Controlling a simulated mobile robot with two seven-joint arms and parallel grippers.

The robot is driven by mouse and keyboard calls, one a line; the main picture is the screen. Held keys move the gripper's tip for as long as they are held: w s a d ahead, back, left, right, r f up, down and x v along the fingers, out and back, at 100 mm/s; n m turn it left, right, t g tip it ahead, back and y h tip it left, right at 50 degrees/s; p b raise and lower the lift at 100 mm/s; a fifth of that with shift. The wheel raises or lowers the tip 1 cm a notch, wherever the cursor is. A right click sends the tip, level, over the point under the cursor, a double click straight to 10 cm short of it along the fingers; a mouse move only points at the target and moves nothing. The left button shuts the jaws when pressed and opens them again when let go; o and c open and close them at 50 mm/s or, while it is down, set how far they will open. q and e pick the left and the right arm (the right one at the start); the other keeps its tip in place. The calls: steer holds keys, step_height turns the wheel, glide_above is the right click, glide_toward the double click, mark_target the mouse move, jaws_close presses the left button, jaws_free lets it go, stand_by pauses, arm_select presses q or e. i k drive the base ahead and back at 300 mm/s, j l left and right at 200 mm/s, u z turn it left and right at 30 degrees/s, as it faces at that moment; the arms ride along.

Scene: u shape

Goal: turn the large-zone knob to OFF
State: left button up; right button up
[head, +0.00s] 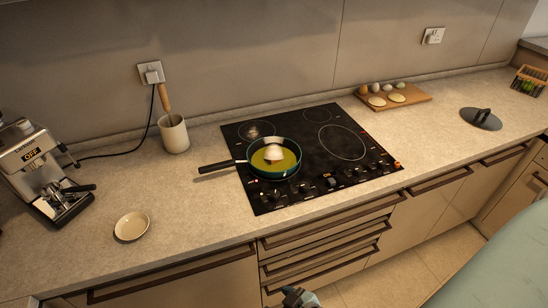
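The black hob (312,150) is set in the counter, with a row of dark knobs (331,182) along its front edge. Their markings are too small to read, so I cannot tell which is the large-zone knob or its setting. An orange spot (397,165) shows at the right end of the row. A large ring (342,142) is marked at the hob's right. A small part of what looks like my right gripper (298,297) shows at the bottom edge, below the drawers and apart from the knobs. Its fingers are not clear. My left gripper is out of view.
A green pan (275,174) with yellowish contents sits on the hob, its handle (216,166) pointing left. A coffee machine (42,172), saucer (131,226) and utensil pot (173,134) stand left. A board of food (410,97) and dark lid (481,119) lie right.

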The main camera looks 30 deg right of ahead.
mark_target(275, 196)
steer(key=z, duration=1.35)
